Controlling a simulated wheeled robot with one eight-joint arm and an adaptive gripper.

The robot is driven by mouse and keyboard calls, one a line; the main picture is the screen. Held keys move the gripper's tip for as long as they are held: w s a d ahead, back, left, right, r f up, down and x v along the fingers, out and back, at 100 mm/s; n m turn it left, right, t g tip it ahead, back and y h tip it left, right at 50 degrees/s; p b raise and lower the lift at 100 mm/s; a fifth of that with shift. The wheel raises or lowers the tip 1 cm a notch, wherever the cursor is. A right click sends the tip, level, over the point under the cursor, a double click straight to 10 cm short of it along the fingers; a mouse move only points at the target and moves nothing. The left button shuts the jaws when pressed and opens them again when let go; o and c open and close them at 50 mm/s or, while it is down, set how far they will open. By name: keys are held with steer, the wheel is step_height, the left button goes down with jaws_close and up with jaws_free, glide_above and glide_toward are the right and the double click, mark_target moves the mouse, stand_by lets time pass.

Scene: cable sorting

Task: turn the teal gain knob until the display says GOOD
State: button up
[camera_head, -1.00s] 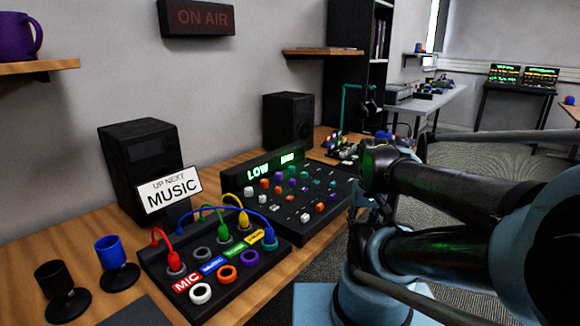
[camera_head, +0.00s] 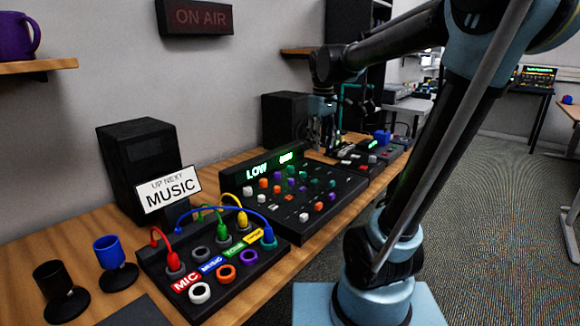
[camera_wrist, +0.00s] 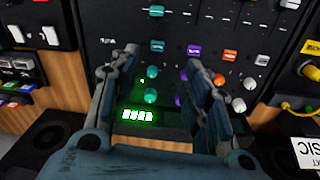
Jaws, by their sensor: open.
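The mixer (camera_head: 262,216) is a black desk with rows of coloured knobs. Its display (camera_head: 257,173) reads LOW in green, with a second green readout to the right. Several teal knobs show, so I cannot tell which is the gain knob. My gripper (camera_head: 325,140) is above the far right end of the mixer, pointing down. In the wrist view my gripper (camera_wrist: 161,60) is open, with a teal knob (camera_wrist: 152,72) visible between the fingers and apart from them. Another teal knob (camera_wrist: 150,95) and a green readout (camera_wrist: 136,115) lie lower there.
A patch box (camera_head: 160,265) with coloured cables stands in front of the mixer. Black speakers (camera_head: 140,160) and an UP NEXT MUSIC sign (camera_head: 168,190) stand along the wall. Smaller control units (camera_head: 372,150) lie to the right. Orange, white and purple knobs crowd the mixer.

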mark_target(290, 167)
steer(key=w+a+r+n, duration=0.3)
steer(key=w+a+n, duration=0.1)
steer(key=w+a, duration=0.65)
steer(key=shift+g, duration=0.3)
step_height(290, 167, down, 17)
steer(key=shift+w+d+r, duration=0.1)
steer(key=shift+w, duration=0.05)
jaws_close()
